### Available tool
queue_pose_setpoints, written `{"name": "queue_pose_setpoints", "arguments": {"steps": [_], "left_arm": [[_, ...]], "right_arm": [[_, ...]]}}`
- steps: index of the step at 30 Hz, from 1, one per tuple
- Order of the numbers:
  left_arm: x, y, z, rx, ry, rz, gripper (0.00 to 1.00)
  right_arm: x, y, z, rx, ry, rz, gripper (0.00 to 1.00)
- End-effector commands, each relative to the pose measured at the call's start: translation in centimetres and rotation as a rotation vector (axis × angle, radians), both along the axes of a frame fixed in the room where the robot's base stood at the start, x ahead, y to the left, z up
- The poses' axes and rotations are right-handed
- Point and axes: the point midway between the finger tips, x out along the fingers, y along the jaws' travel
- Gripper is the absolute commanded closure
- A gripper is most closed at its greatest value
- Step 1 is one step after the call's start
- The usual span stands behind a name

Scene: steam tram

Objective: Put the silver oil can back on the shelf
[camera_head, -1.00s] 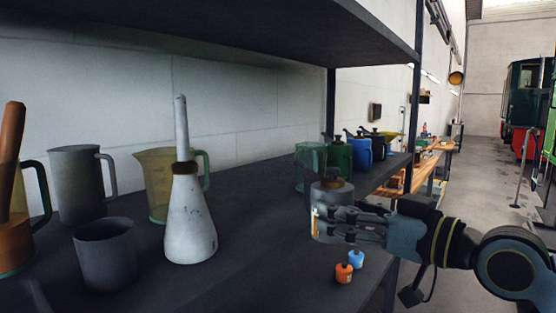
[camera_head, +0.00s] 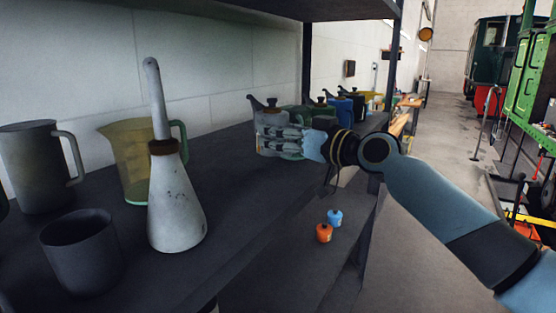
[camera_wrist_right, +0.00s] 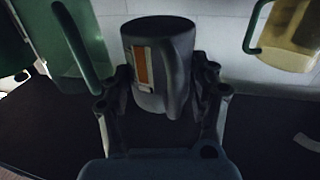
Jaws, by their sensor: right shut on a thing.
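The silver oil can (camera_head: 268,118), a grey can with a dark cap and a short spout, is at the upper middle of the head view, over the far part of the dark shelf (camera_head: 232,170). My right gripper (camera_head: 268,139) is shut on it from the right, and its fingers hide the lower body. In the right wrist view the can (camera_wrist_right: 158,55) stands about upright between the fingers (camera_wrist_right: 163,95), with an orange label and its handle facing the camera. Whether its base touches the shelf I cannot tell. My left gripper is not in view.
Green and blue cans (camera_head: 344,104) stand in a row just right of and behind the held can. Small orange (camera_head: 324,233) and blue bottles (camera_head: 334,217) sit lower right.

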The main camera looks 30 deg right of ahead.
Motion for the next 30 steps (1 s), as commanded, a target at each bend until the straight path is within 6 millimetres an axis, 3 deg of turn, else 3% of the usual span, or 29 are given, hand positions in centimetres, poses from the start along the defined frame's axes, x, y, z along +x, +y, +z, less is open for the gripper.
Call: {"name": "queue_pose_setpoints", "arguments": {"steps": [4, 12, 23, 24, 26, 30], "left_arm": [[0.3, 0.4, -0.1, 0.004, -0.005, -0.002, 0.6], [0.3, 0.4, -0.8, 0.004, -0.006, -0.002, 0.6], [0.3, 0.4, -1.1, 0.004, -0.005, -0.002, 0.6], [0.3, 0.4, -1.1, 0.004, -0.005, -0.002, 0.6], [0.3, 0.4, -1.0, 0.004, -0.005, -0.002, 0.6], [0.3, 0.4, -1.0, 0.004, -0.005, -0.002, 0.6]], "right_arm": [[0.8, 0.3, -0.7, 0.001, -0.002, 0.001, 0.97], [0.8, 0.3, -4.3, -0.001, -0.001, 0.0, 0.97], [0.8, 0.2, -4.6, -0.001, -0.003, 0.0, 0.97], [0.8, 0.2, -4.8, -0.002, -0.001, 0.0, 0.38], [0.8, 0.2, -4.7, -0.002, -0.001, 0.0, 0.31], [0.8, 0.2, -4.6, -0.002, -0.001, 0.0, 0.3]]}}
